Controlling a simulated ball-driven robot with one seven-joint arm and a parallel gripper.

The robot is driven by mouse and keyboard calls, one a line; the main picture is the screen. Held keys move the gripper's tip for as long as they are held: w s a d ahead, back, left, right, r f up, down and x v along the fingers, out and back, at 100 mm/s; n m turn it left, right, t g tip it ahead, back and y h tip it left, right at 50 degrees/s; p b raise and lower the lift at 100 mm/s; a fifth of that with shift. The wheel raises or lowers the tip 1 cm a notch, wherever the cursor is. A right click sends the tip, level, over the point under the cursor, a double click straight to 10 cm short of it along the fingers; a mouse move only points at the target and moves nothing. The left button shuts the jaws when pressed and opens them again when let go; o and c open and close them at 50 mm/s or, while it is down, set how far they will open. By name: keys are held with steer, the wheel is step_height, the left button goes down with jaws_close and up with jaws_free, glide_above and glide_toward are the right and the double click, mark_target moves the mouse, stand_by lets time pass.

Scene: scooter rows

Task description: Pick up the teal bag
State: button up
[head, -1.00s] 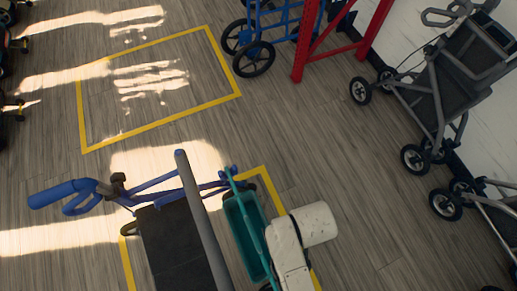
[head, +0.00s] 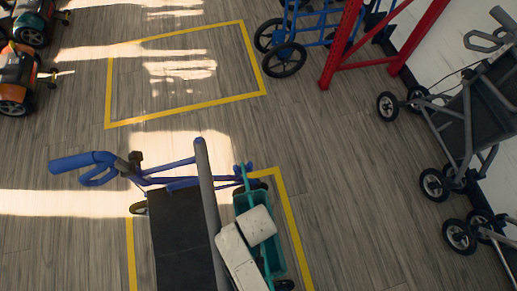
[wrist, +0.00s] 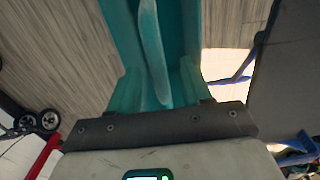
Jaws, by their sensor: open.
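The teal bag (head: 277,258) is a long open-topped holder with a narrow strap or handle along its middle. It sits beside the right side of a blue walker-like frame (head: 165,180) with a dark seat. My pale arm end covers part of the bag in the head view. In the wrist view the bag (wrist: 118,30) fills the upper middle, its strap running down between the fingers of my gripper (wrist: 158,68). My gripper is open and points at the bag. The fingers look teal too, so contact with the strap cannot be told.
Yellow floor lines mark a bay (head: 187,75) that is empty. A red post frame (head: 345,45) and blue wheeled frame stand at the back. Grey wheeled walkers (head: 465,110) line the right wall. Orange and green scooters stand at the far left. Floor between the rows is clear.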

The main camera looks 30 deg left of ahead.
steer(key=f, duration=0.4)
steer(key=shift+d+f+b, duration=0.2)
steer(key=shift+b, duration=0.15)
jaws_close()
stand_by(1.1)
